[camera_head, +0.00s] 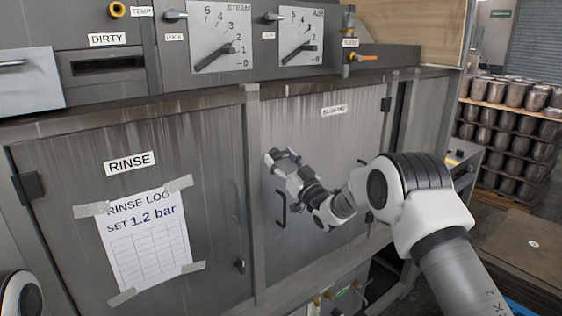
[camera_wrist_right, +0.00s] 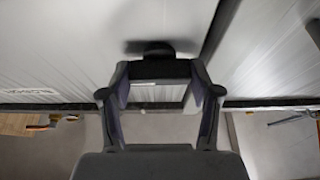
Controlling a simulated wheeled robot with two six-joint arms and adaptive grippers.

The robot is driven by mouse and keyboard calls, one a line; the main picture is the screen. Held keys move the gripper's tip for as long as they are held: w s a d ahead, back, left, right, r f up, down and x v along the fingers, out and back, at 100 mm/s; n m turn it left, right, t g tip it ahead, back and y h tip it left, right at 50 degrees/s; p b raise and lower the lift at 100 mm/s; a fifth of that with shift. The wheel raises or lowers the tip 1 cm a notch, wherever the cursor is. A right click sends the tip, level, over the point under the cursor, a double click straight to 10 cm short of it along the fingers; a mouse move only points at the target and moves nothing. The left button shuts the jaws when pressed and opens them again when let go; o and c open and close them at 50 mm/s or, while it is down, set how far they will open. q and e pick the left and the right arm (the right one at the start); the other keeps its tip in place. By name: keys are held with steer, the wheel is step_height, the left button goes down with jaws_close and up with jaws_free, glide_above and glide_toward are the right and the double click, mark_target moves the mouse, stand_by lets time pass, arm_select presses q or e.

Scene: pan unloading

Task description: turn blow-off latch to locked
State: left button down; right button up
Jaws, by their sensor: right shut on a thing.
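The blow-off door (camera_head: 335,150) is the grey right-hand panel with a small white label (camera_head: 334,111) near its top. My right gripper (camera_head: 272,158) is at the door's left edge, beside the frame post. In the right wrist view, my right gripper (camera_wrist_right: 154,72) is shut on the dark latch (camera_wrist_right: 153,47), whose rounded part shows just beyond the fingertips. In the head view the gripper hides the latch, so I cannot tell its angle there. My left gripper is out of view; only part of my left arm shows at the bottom left.
A black door handle (camera_head: 281,209) is just below my right gripper. The rinse door (camera_head: 60,200) with a taped log sheet (camera_head: 150,243) is to the left. Gauges (camera_head: 220,36) and valves line the panel above. Shelves of brown pots (camera_head: 510,130) stand at right.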

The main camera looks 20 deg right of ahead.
steer(key=n+g+y+b, duration=0.1)
steer(key=n+b, duration=0.2)
steer(key=n+g+y+b, duration=0.1)
steer(key=n+b, duration=0.2)
steer(key=n, duration=0.1)
steer(key=n+g+y+b, duration=0.1)
steer(key=n+y+b, duration=0.1)
steer(key=n+b, duration=0.1)
steer(key=shift+d+n, duration=0.1)
steer(key=shift+n, duration=0.4)
steer(key=n+g, duration=0.2)
steer(key=n, duration=0.2)
steer(key=shift+r+y+b, duration=0.15)
steer(key=shift+y+b, duration=0.25)
steer(key=n+g, duration=0.1)
steer(key=n, duration=0.3)
steer(key=shift+g, duration=0.4)
steer(key=shift+n+g+h, duration=0.3)
steer(key=shift+n+g, duration=0.2)
steer(key=shift+n, duration=0.9)
steer(key=o, duration=1.1)
steer(key=shift+o, duration=0.2)
